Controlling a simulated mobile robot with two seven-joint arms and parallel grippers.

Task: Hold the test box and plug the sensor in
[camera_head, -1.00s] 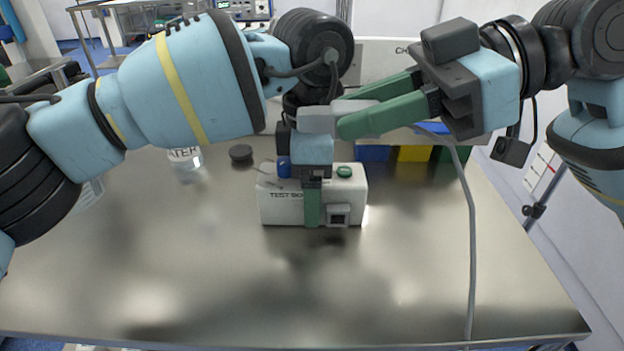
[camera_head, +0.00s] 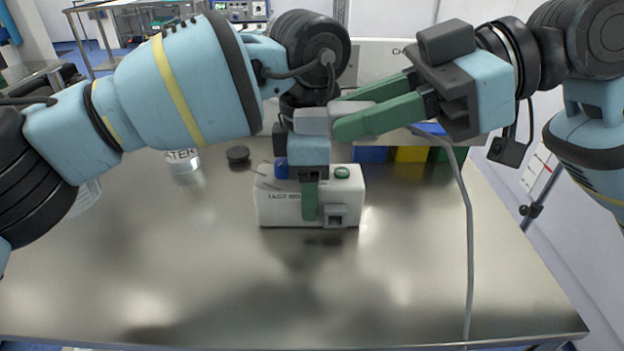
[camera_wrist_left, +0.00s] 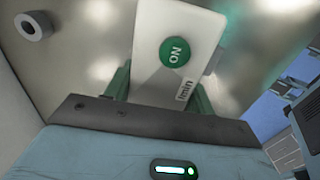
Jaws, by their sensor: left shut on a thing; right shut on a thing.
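The white test box (camera_head: 275,211) stands on the metal table in the head view, with a green button on top and a grey square socket (camera_head: 336,215) on its front. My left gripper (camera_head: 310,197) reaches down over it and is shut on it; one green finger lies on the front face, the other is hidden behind. The left wrist view shows the box (camera_wrist_left: 158,83) between both fingers (camera_wrist_left: 163,98). My right gripper (camera_head: 366,112) is shut on the light grey sensor plug (camera_head: 319,121), above the box and apart from the socket. The left gripper's body is close below the plug.
A grey cable (camera_head: 468,230) hangs from near my right gripper down over the table's right side. A water bottle (camera_head: 183,160) and a dark round cap (camera_head: 238,154) are behind left. Blue, yellow and green bins (camera_head: 411,154) stand behind right. The front of the table (camera_head: 200,275) is clear.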

